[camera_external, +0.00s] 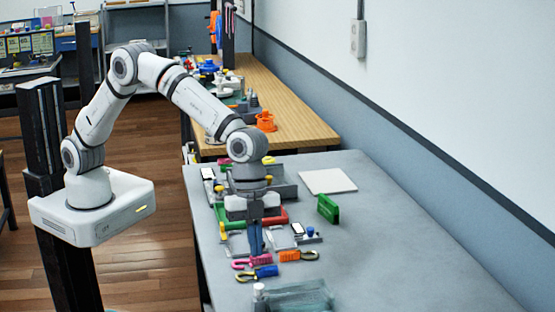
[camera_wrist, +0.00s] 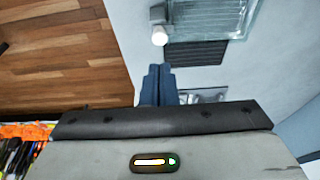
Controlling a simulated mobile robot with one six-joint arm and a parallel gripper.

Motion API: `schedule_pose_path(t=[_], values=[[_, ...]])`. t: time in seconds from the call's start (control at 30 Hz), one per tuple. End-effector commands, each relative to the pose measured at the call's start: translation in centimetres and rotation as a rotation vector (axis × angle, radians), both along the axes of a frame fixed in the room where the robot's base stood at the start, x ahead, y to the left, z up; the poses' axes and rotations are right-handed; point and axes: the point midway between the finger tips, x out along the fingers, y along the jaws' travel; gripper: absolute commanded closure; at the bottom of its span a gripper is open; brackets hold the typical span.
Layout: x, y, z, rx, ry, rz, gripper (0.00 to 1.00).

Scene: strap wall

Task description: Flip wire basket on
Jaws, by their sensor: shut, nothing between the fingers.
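My gripper (camera_external: 256,252) points straight down over the grey table, its blue fingers closed together with nothing between them. The fingers also show in the wrist view (camera_wrist: 158,72). A pale green see-through container with fine lines (camera_external: 300,297), possibly the wire basket, stands at the near edge of the external view, partly cut off. It also shows at the top of the wrist view (camera_wrist: 210,18), beyond the fingertips and apart from them. A white knob-like piece (camera_wrist: 159,36) sits at its left side, also seen in the external view (camera_external: 259,290). Whether it is a switch I cannot tell.
A dark ribbed panel (camera_wrist: 195,53) lies beside the container. Pink, blue and orange clamp-like tools (camera_external: 298,255) lie near the fingers. A green block (camera_external: 327,208) and a white sheet (camera_external: 327,181) are farther right. The right side of the table (camera_external: 410,240) is clear.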

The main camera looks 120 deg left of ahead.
Motion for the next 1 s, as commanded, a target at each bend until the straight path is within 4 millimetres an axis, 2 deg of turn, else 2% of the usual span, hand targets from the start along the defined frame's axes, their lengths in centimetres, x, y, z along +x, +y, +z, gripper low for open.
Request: schedule_pose_path(t=[0.1, 0.3, 0.5, 0.83, 0.93, 1.0], values=[[-0.5, 0.6, 2.4, 0.000, -0.004, 0.000, 1.00], [-1.1, 1.2, 5.4, 0.001, -0.004, 0.000, 1.00], [-1.4, 1.4, 6.5, 0.001, -0.001, 0.000, 1.00], [-1.5, 1.5, 6.7, 0.001, -0.001, 0.003, 1.00], [-2.7, 1.7, 7.6, 0.002, 0.000, 0.027, 1.00], [-4.4, 2.1, 8.8, 0.004, 0.003, 0.062, 1.00]])
